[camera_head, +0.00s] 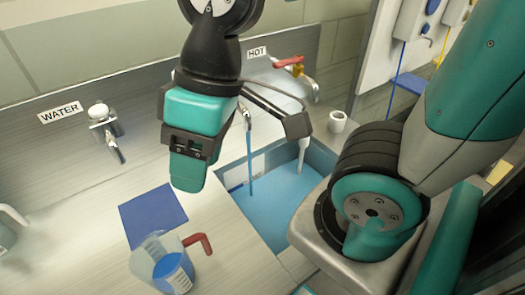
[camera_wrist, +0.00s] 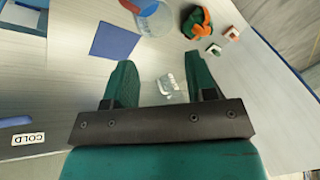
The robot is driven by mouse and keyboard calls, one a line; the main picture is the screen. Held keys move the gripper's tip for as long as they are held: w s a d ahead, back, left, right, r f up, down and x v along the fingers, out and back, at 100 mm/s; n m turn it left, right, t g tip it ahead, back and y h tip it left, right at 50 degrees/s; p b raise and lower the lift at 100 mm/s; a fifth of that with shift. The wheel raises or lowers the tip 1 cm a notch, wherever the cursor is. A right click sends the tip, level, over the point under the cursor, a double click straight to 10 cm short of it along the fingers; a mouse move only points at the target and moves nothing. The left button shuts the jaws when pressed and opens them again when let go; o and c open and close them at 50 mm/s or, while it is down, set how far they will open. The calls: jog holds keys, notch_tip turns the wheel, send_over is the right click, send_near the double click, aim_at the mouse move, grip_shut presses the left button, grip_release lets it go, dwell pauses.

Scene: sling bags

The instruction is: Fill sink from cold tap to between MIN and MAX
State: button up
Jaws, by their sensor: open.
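The sink (camera_head: 322,159) holds blue water (camera_head: 285,200). A thin blue stream (camera_head: 250,170) falls into it from a metal spout (camera_head: 246,115), partly hidden by my arm. A pale label is on the inner wall; its marks and the water level against them are unreadable. In the wrist view, a blue lever (camera_wrist: 15,122) is at the left edge above a COLD sign (camera_wrist: 28,139). My gripper (camera_head: 187,175) is over the counter left of the sink. The wrist view shows my gripper (camera_wrist: 158,65) open, its teal fingers apart and the lever outside them.
A red-handled hot tap (camera_head: 288,62) stands beside the HOT sign. A WATER tap (camera_head: 105,130) is at the back left. A jug with blue liquid (camera_head: 172,265) and a blue mat (camera_head: 152,213) lie on the front counter. A white cup (camera_head: 338,121) stands right of the sink.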

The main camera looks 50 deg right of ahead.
jog(key=w+d+r+n+h+p, duration=0.1)
jog(key=w+d+r+n+p, duration=0.2)
jog(key=w+d, duration=0.4)
jog(key=w+d+r+n+h+p, duration=0.15)
jog(key=w+d+r+n, duration=0.35)
jog(key=w, duration=0.5)
jog(key=w+d+r+n+h+p, duration=0.1)
jog(key=w+d+r+n+h, duration=0.1)
jog(key=w+d+n, duration=0.4)
jog(key=f+p, duration=0.1)
jog(key=f, duration=0.4)
jog(key=w+f+m+p, duration=0.1)
jog(key=f, duration=0.5)
jog(key=w+f+m+p, duration=0.1)
jog(key=f+p, duration=0.1)
jog(key=f, duration=0.4)
jog(key=shift+d, duration=0.4)
grip_shut()
